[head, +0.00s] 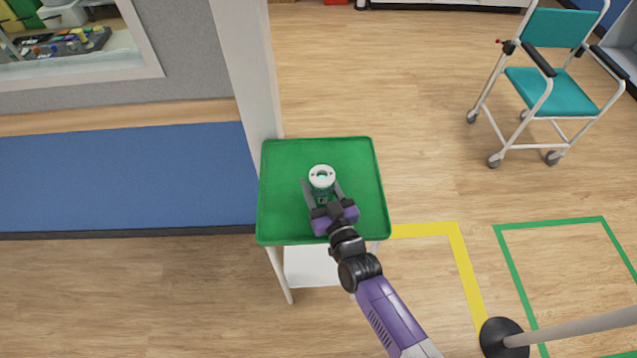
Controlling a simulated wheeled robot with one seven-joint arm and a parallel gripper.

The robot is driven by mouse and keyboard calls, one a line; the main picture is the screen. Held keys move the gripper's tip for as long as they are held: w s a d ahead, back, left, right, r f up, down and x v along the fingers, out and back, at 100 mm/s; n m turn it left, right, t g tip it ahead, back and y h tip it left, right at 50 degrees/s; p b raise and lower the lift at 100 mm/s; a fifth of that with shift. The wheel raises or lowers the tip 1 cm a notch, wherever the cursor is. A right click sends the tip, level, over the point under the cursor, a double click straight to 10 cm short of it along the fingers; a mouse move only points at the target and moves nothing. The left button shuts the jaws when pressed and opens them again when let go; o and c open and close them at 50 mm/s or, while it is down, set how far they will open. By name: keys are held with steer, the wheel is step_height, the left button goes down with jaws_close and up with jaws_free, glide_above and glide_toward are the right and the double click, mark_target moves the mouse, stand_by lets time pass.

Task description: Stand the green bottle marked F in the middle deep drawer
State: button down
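A green bottle with a white cap (322,177) stands upright on the green tray top (280,215) of a small stand. A letter on it is too small to read. My gripper (322,188) reaches in from the front, with one grey finger on each side of the bottle. I cannot tell whether the fingers touch it. The middle deep drawer is not in view.
A pale post (245,70) rises directly behind the stand's left side. A blue mat (125,178) lies left. A teal wheeled chair (550,90) stands at the upper right. A barrier post base (503,338) stands at the lower right.

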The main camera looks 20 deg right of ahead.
steer(key=c, duration=0.6)
jaws_free()
steer(key=shift+f, duration=0.15)
steer(key=shift+r, duration=0.25)
steer(key=s+b, duration=0.1)
steer(key=s, duration=1.1)
steer(key=shift+s+f, duration=0.1)
